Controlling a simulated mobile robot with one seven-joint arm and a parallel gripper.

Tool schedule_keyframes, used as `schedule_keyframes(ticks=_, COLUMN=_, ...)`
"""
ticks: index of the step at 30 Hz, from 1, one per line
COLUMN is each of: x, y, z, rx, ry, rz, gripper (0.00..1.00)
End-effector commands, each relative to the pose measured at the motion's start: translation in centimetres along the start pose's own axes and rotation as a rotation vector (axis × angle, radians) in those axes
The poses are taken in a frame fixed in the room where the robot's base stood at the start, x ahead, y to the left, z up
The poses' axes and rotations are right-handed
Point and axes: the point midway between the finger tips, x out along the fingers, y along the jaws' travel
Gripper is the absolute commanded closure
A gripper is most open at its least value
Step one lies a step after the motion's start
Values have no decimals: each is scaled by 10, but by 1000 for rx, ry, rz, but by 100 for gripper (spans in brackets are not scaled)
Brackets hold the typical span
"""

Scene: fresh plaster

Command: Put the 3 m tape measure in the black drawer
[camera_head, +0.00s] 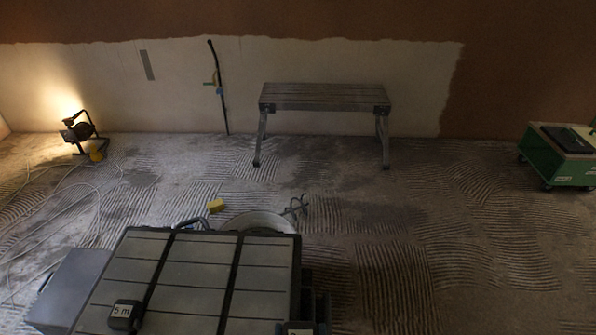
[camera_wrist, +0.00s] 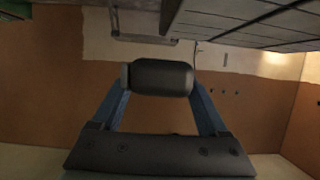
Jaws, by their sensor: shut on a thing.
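My gripper (camera_wrist: 160,80) is shut on a dark, rounded object (camera_wrist: 162,77), held across its two blue fingers in the wrist view. No label shows on it, so I cannot tell if it is the 3 m tape measure. A dark tape measure marked "5 m" (camera_head: 124,315) lies on the slatted top of a chest (camera_head: 195,262) in the head view. A dark item with a pale label (camera_head: 297,329) is cut off by the bottom edge at the chest's right. The chest also shows at the upper right of the wrist view (camera_wrist: 245,22). I cannot make out a black drawer.
A grey box (camera_head: 72,288) stands left of the chest. Behind it are a bucket (camera_head: 262,222) and a yellow sponge (camera_head: 216,205). A work platform (camera_head: 325,97) stands by the wall, a lit lamp (camera_head: 80,132) at left, a green cart (camera_head: 556,157) at right. The right floor is clear.

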Motion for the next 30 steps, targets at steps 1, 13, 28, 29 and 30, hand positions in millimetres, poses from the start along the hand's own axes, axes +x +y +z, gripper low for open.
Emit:
schedule_keyframes(ticks=1, x=-4, y=0, z=-10, rx=2, ry=1, rz=3, gripper=92)
schedule_keyframes(ticks=13, x=-23, y=3, z=-36, rx=6, ry=6, rz=19, gripper=92)
schedule_keyframes(ticks=28, x=-34, y=-4, z=-37, rx=2, ry=4, rz=-3, gripper=92)
schedule_keyframes(ticks=29, x=-34, y=-4, z=-37, rx=2, ry=4, rz=-3, gripper=92)
schedule_keyframes(ticks=30, x=-34, y=-3, z=-35, rx=3, ry=4, rz=-1, gripper=92)
